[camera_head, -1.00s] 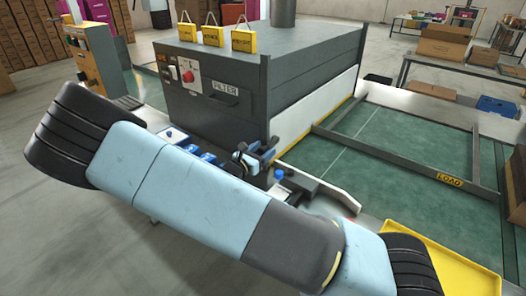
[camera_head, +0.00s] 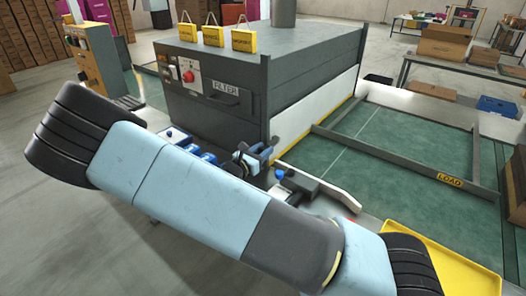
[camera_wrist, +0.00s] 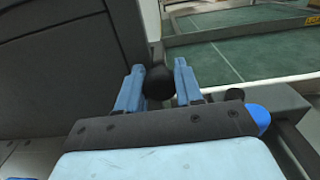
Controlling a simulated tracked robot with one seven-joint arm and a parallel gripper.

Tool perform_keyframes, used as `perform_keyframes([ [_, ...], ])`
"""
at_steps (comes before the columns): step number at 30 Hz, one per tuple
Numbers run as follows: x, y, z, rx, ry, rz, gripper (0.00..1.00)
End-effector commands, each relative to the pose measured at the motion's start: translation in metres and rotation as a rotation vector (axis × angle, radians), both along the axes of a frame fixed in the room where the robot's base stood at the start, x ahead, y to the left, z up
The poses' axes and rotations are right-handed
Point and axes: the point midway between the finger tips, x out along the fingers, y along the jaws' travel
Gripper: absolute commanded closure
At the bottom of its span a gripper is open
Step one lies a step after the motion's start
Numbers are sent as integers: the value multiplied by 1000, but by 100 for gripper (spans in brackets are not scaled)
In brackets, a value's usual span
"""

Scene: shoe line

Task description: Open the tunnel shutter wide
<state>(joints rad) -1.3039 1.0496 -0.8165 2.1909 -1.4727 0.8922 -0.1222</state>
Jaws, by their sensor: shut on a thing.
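The tunnel (camera_head: 215,95) is a big dark grey box labelled FILTER. A white panel (camera_head: 318,108) covers its right side above the green surface; I take it for the shutter, and it stands down. My gripper (camera_head: 250,160) is low at the tunnel's near right corner, its blue fingers partly hidden by my arm. In the wrist view my gripper (camera_wrist: 159,88) is shut on a round black knob (camera_wrist: 159,83), with one finger on each side. What the knob is fixed to is hidden.
A blue-capped grey fitting (camera_head: 300,180) sits just right of my gripper and also shows in the wrist view (camera_wrist: 258,118). The green surface (camera_head: 400,150) carries a grey frame marked LOAD. A yellow tray (camera_head: 440,265) is at lower right. Yellow tags (camera_head: 243,40) stand on the tunnel.

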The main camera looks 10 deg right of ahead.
Motion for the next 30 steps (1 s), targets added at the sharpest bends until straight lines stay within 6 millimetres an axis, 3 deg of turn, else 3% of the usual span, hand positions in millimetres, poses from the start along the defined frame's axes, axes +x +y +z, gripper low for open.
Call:
perform_keyframes([
  [11, 1, 1, 16, 4, -1, 1, 100],
  [30, 1, 0, 141, 6, -4, 1, 100],
])
